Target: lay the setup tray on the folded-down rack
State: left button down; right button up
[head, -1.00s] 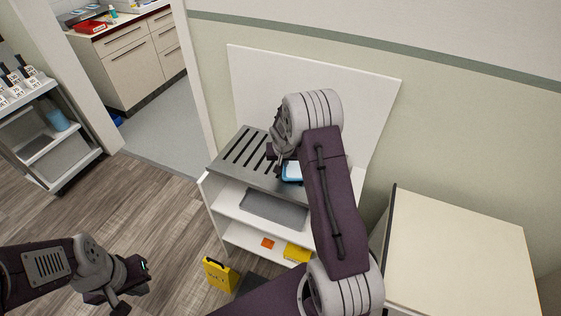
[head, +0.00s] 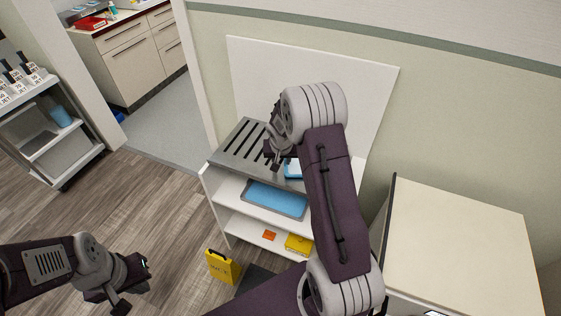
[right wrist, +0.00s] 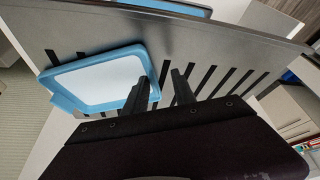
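The setup tray (head: 293,169), white with a blue rim, is partly hidden behind my right arm in the head view. In the right wrist view the tray (right wrist: 100,80) lies on the slotted grey rack (right wrist: 215,52), which is folded down level. The rack (head: 240,150) tops a white shelf unit in the head view. My right gripper (head: 272,157) is above the rack beside the tray. In the right wrist view its fingers (right wrist: 160,92) are apart, one overlapping the tray's edge in the picture, with nothing clamped between them. My left gripper (head: 128,285) hangs low over the floor, away from the rack.
A blue tray-like panel (head: 275,199) lies on the shelf below the rack. Lower are a yellow box (head: 298,243) and an orange item (head: 269,236). A yellow floor sign (head: 222,267) stands in front. A cream counter (head: 460,250) is at right, a cart (head: 45,135) at left.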

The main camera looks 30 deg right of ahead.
jog(key=s+a+r, duration=0.3)
jog(key=s+r, duration=0.2)
jog(key=r, duration=0.2)
jog(key=shift+r, duration=0.2)
